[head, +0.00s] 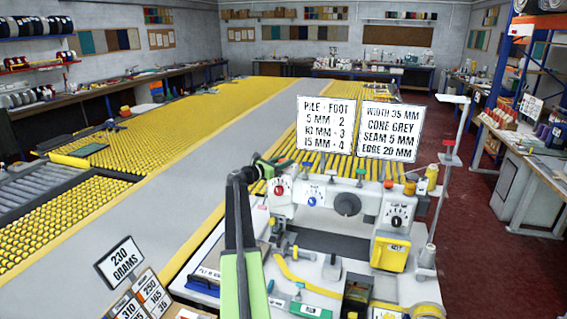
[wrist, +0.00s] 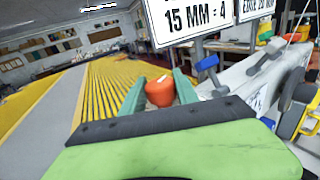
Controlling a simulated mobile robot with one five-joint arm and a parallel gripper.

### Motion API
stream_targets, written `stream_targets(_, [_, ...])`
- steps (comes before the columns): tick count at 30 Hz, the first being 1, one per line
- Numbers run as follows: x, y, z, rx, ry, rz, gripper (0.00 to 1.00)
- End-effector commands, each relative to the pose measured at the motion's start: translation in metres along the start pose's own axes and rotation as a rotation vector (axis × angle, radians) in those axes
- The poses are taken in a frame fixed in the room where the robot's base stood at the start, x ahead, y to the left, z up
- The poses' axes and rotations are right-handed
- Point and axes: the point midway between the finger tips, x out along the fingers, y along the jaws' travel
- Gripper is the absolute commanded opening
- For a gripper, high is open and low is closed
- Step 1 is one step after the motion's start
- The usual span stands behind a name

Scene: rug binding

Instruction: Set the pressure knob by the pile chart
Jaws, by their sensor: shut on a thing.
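The pile chart (head: 325,124) stands behind the sewing machine (head: 335,190) and reads 5 MM - 2, 10 MM - 3, 15 MM - 4. Its lower part shows in the wrist view (wrist: 190,20). My gripper (head: 268,165) is at the machine's left end, above its top. In the wrist view its two green fingers (wrist: 158,92) are shut around an orange-red knob (wrist: 159,95) with a pale mark on top. Any scale around this knob is hidden. The machine's front carries a red dial (head: 279,190), a blue dial (head: 313,201) and a large dark knob (head: 347,204).
A second card (head: 390,131) reads width 35 MM, cone grey, seam 5 MM, edge 20 MM. A blue lever (wrist: 208,70) stands just right of my fingers. A thread stand (head: 447,160) rises at the machine's right. Number cards (head: 130,300) stand front left.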

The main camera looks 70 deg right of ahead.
Motion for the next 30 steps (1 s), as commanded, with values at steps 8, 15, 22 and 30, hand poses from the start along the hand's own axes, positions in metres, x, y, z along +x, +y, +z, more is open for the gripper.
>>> stream_targets(8, [-0.0001,-0.0019,-0.0001,0.0,0.0,0.019,0.0])
stream_targets(15, [-0.001,-0.0041,-0.0001,0.0,0.0,0.134,0.0])
stream_targets(22, [-0.0004,-0.0043,-0.0002,0.0,0.0,0.294,0.0])
stream_targets(30, [0.0006,-0.0031,-0.0003,0.0,0.001,0.444,0.0])
